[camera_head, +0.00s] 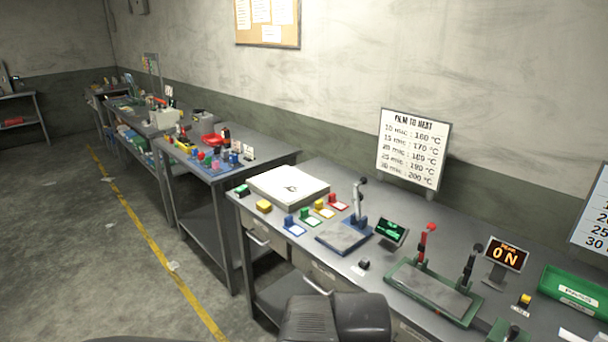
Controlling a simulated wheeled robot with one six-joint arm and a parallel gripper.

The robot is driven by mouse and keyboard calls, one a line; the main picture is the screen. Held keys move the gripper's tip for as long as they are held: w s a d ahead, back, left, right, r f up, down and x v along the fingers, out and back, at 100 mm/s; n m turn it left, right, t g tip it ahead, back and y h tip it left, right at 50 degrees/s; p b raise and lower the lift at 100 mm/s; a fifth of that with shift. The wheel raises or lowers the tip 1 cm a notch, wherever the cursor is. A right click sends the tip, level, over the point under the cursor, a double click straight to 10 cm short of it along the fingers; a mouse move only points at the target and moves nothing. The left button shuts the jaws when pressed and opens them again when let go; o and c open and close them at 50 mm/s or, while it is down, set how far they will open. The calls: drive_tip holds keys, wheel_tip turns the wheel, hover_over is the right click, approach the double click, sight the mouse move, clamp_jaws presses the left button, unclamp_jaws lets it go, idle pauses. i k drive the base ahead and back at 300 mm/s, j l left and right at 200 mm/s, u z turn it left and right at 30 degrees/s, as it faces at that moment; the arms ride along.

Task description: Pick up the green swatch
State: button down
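The likely green swatch (306,217) is a small white card with green edges and a green block on it. It lies flat on the grey workbench (270,222), in a slanting row of similar pieces. A blue one (292,227) is to its left, and a yellow one (321,210) and a red one (336,203) are to its right. My gripper's fingers do not show. A dark grey part of my own body is at the bottom centre, in front of the bench and apart from the row.
A white box-like slab (289,187) stands behind the row. A blue-based lever press (343,236) is close on the right, with a small green-lit display (391,232) beyond. A green-framed press (433,291) and an orange ON display (505,254) stand further right.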

sight(310, 219)
drive_tip(key=i+j, duration=0.25)
drive_tip(key=i, duration=0.2)
drive_tip(key=i+j, duration=0.3)
drive_tip(key=i, duration=0.2)
drive_tip(key=i+j+u, duration=0.1)
drive_tip(key=i+j, duration=0.2)
drive_tip(key=i, duration=0.15)
drive_tip(key=i+j, duration=0.2)
drive_tip(key=i, duration=0.3)
